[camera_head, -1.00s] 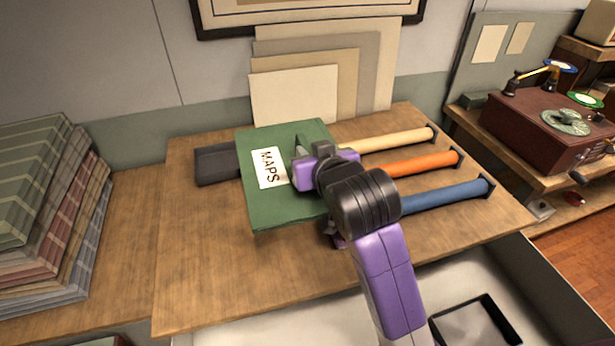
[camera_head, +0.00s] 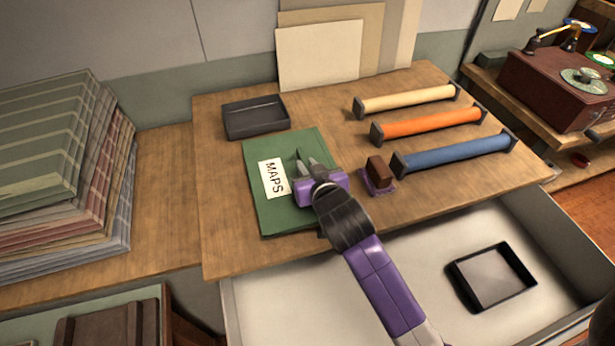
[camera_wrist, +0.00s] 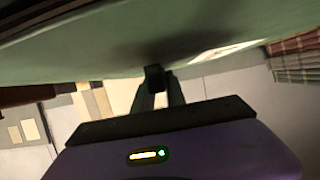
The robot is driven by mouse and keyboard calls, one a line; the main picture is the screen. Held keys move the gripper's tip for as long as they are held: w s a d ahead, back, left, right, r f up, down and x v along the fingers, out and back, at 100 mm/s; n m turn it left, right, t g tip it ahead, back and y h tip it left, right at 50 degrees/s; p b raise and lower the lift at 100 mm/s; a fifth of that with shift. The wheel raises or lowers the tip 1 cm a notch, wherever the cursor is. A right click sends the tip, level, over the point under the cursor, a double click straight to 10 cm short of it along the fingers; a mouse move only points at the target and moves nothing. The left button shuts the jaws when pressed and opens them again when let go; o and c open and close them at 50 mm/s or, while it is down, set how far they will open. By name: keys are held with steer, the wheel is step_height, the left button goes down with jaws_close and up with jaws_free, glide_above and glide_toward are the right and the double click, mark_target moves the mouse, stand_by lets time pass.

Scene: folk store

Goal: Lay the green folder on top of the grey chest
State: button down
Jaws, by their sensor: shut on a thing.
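The green folder (camera_head: 290,213) with a white MAPS label shows in the head view over the left part of the wooden top. My gripper (camera_head: 307,166) is shut on it near its right side. In the wrist view the folder (camera_wrist: 100,50) fills the upper part, close to the jaws (camera_wrist: 156,82), and its label shows at the right. I cannot tell how high the folder is above the wood. A pale grey open drawer (camera_head: 270,300) shows below the wooden top (camera_head: 225,190); I cannot tell whether these form the grey chest.
A dark tray (camera_head: 256,130) lies behind the folder. Cream (camera_head: 405,98), orange (camera_head: 430,122) and blue (camera_head: 455,153) rolls and a brown block (camera_head: 377,172) lie to the right. Stacked folded cloths (camera_head: 60,190) stand at left. The drawer holds a black tray (camera_head: 492,275).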

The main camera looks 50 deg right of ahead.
steer(key=shift+f, duration=2.05)
steer(key=shift+f, duration=0.1)
steer(key=c, duration=1.4)
jaws_free()
steer(key=shift+o, duration=0.2)
